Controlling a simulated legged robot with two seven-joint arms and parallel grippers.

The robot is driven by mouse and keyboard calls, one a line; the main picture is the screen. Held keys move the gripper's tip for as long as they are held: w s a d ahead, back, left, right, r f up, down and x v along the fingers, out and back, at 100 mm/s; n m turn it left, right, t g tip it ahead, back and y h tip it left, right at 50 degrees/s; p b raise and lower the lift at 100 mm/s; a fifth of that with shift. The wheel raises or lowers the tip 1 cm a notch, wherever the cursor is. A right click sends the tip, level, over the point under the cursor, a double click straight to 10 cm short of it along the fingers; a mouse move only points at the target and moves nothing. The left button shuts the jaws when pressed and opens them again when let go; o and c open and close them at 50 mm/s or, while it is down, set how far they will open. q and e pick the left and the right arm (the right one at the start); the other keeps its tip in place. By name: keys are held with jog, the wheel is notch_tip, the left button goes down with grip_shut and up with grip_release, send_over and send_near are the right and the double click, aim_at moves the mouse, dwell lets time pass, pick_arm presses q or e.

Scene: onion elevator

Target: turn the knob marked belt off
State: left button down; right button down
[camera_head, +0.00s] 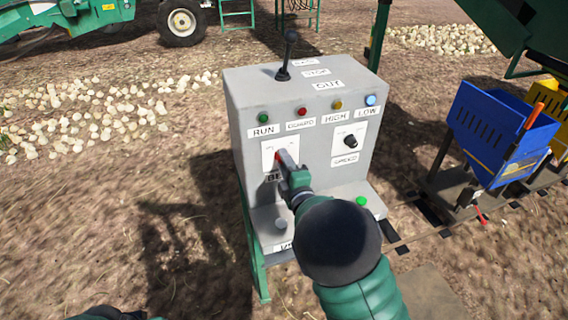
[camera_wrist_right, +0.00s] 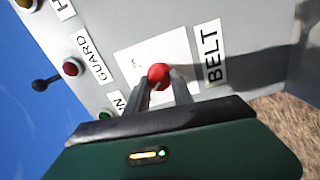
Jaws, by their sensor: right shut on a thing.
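The belt knob (camera_wrist_right: 158,74) is red and sits on a white plate (camera_wrist_right: 158,50) beside the BELT label (camera_wrist_right: 211,55). My right gripper (camera_wrist_right: 164,84) has its two fingers on either side of the knob and is shut on it. In the head view my right gripper (camera_head: 285,160) reaches the left plate on the front of the grey control box (camera_head: 243,102), and it partly hides the knob and the BELT label. Only a bit of my left arm shows at the bottom left edge; its gripper is not visible.
A second black knob (camera_head: 350,141) sits at the box's right. A black lever (camera_head: 287,54) stands on top. Coloured lamps run above the labels RUN, GUARD, HIGH and LOW. A green button (camera_head: 361,201) is on the lower ledge. Blue bin (camera_head: 497,135) stands at the right.

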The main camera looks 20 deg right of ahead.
jog(key=shift+s+a+f+n, duration=0.1)
jog(key=shift+f+n, duration=0.35)
jog(key=shift+n, duration=0.15)
jog(key=c, duration=1.3)
grip_release()
jog(key=shift+o, duration=1)
jog(key=shift+r, duration=0.2)
